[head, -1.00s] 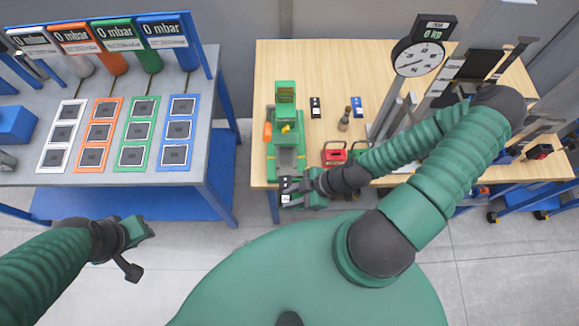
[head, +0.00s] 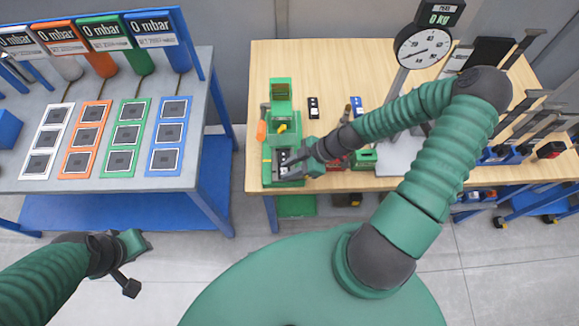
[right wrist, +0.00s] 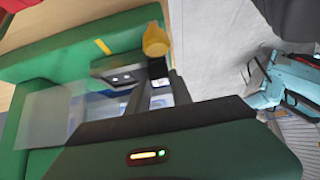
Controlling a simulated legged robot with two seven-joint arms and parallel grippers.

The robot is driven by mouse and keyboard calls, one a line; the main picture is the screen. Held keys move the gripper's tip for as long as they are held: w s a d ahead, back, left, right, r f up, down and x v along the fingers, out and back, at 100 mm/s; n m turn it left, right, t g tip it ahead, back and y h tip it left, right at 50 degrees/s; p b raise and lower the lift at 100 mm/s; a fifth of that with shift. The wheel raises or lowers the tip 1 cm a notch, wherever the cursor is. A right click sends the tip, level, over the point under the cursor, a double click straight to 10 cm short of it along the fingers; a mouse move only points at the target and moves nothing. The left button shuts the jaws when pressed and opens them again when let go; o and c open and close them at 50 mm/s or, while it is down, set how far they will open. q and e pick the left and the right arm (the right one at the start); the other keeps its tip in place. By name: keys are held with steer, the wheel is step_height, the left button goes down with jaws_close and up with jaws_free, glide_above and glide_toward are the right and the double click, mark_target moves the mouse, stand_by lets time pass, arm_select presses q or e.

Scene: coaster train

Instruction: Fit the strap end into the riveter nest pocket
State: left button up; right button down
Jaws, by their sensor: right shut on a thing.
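The green riveter (head: 281,124) stands at the near left edge of the wooden table, with a small yellow part in its middle. My right gripper (head: 288,167) is over its near end, shut on a small dark strap end with light spots. In the right wrist view the fingers (right wrist: 152,95) reach toward the green body (right wrist: 60,52), and a dark piece with two light dots (right wrist: 122,79) shows beside them. The nest pocket is hidden or too small to make out, so I cannot tell whether the strap end is seated. My left gripper (head: 130,265) hangs over the floor, away from the table.
A black piece (head: 313,107) and a blue piece (head: 357,105) lie on the wooden table (head: 330,75). A dial scale (head: 423,46) stands to the right. Red and green boxes sit right of my gripper. A grey bench with coloured panels (head: 171,134) stands left.

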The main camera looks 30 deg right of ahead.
steer(key=c, duration=1.4)
jaws_free()
steer(key=shift+d, duration=0.1)
steer(key=shift+o, duration=1.3)
